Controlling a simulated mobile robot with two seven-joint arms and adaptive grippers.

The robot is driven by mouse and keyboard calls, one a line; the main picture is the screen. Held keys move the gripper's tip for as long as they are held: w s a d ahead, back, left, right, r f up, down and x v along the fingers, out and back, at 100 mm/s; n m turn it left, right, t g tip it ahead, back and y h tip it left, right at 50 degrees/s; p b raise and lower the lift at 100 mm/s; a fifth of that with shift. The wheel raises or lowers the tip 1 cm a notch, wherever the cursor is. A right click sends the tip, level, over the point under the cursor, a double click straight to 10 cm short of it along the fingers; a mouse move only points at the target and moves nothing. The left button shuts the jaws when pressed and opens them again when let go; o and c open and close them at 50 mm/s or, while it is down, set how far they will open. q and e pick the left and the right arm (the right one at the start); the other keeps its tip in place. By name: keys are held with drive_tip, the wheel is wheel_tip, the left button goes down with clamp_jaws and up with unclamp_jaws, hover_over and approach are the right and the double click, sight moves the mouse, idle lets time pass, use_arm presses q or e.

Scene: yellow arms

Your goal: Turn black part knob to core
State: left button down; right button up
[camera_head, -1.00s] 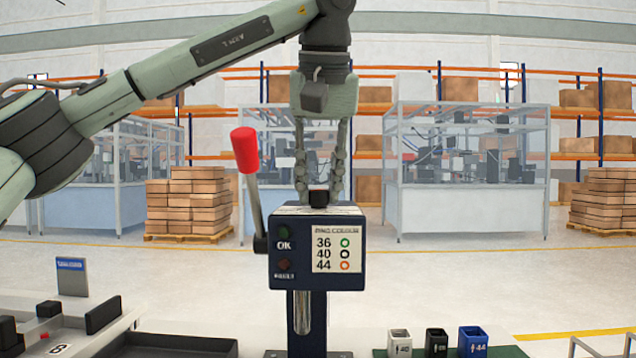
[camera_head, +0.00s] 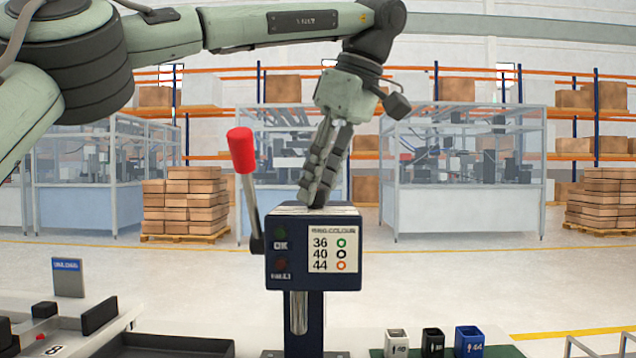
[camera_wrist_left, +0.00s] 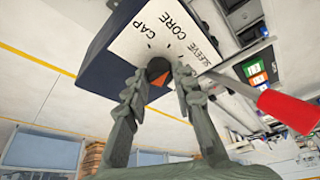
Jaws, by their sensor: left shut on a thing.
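A dark blue box (camera_head: 312,262) on a post has a white chart on its front with 36, 40 and 44 beside coloured rings. Its white top plate (camera_wrist_left: 165,40) reads CAP, CORE and SLEEVE in the left wrist view. My left gripper (camera_head: 316,200) comes down from above, tilted, with its fingertips at the box top. In the left wrist view its fingers (camera_wrist_left: 158,82) are closed around the black knob (camera_wrist_left: 157,68), with an orange patch showing between them. The fingers hide the knob in the head view. I cannot tell which word the knob points at. My right gripper is out of view.
White, black and blue cups (camera_head: 469,342) stand at the lower right on a green mat. A dark tray (camera_head: 180,346) lies at the lower left.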

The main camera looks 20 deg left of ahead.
use_arm(q)
drive_tip(key=shift+r+n+g, duration=0.1)
drive_tip(key=shift+n+g, duration=0.2)
drive_tip(key=shift+n, duration=0.5)
drive_tip(key=c, duration=1.3)
unclamp_jaws()
drive_tip(key=shift+o, duration=0.2)
drive_tip(key=shift+r, duration=0.1)
drive_tip(key=s+d, duration=0.1)
drive_tip(key=d, duration=1.1)
drive_tip(key=shift+s+d+r, duration=0.2)
drive_tip(key=shift+r, duration=0.25)
drive_tip(key=shift+f, duration=0.1)
